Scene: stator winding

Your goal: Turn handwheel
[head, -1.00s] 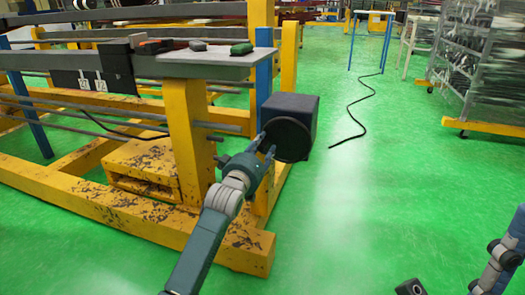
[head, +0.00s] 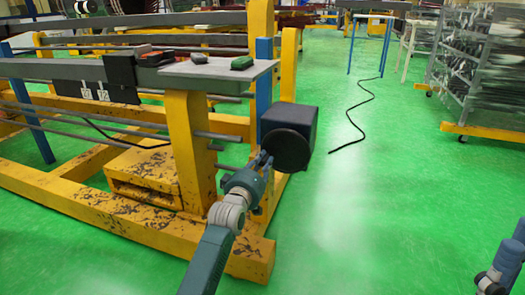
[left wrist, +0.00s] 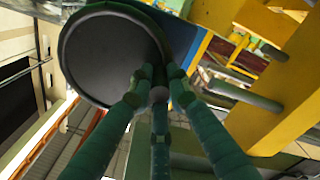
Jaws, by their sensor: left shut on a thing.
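The handwheel (head: 290,152) is a dark round disc on the front of a dark box beside the yellow frame. In the left wrist view the disc (left wrist: 105,55) fills the upper left. My left gripper (head: 262,161) is at the left edge of the disc. In the left wrist view its green fingers (left wrist: 158,82) close around a small grey round knob (left wrist: 158,95) in front of the disc's lower right, partly hidden by the fingers. My right gripper is out of view; only part of my right arm shows at the lower right.
The yellow frame (head: 150,228) stands left of the wheel, with a grey shelf (head: 215,72) above it. A black cable (head: 362,105) lies on the green floor at the back. A wheeled rack (head: 480,75) stands at the far right. The floor right of the wheel is clear.

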